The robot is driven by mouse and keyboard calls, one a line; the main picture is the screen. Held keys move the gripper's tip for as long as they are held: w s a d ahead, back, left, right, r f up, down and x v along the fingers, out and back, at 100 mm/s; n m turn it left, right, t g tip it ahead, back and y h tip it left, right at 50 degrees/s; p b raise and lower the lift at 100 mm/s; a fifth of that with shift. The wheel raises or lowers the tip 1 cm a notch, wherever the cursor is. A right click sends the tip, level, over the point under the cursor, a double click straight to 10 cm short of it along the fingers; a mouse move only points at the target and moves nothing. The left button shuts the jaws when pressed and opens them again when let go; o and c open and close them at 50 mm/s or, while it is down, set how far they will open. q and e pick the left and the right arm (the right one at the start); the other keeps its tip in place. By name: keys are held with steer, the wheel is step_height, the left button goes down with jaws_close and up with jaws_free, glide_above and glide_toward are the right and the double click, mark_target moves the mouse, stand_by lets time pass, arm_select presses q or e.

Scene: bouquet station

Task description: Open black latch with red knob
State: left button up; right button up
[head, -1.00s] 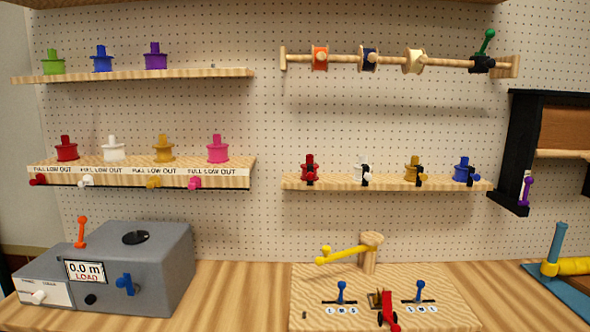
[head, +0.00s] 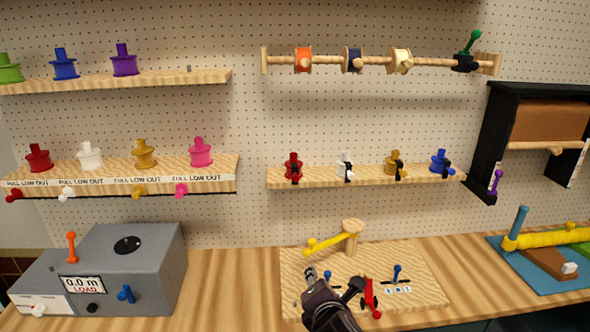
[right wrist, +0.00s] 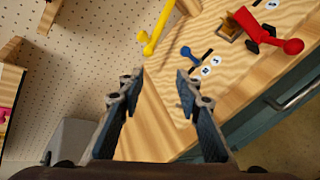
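A small black latch (head: 295,174) is on the front of the red spool (head: 292,160), at the left end of the lower right shelf. Its red knob is too small to tell apart from the red spool. My right gripper (head: 316,277) is low in the head view, over the wooden lever board and well below that shelf. In the right wrist view, its two fingers (right wrist: 156,88) are apart with nothing between them. The latch does not show in the right wrist view. My left gripper is not in view.
White, yellow and blue spools (head: 440,160) with black latches share the shelf (head: 320,181). A grey load box (head: 150,265) stands left.

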steer(key=w+a+r+n+t, duration=0.2)
steer(key=w+r+n+t, duration=0.1)
steer(key=w+r+n, duration=0.4)
steer(key=n+t, duration=0.2)
steer(key=n, duration=0.5)
glide_toward(296, 178)
steer(key=w, duration=0.4)
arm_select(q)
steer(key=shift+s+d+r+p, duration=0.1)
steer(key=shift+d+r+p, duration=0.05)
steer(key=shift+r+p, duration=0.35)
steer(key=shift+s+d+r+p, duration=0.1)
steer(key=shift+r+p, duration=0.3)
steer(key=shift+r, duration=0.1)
arm_select(e)
steer(key=shift+w+f, duration=0.15)
steer(key=shift+w, duration=1.45)
steer(key=shift+w+f, duration=0.1)
steer(key=shift+w, duration=1.5)
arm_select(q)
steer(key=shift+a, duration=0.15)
arm_select(e)
steer(key=shift+c, duration=0.4)
jaws_close()
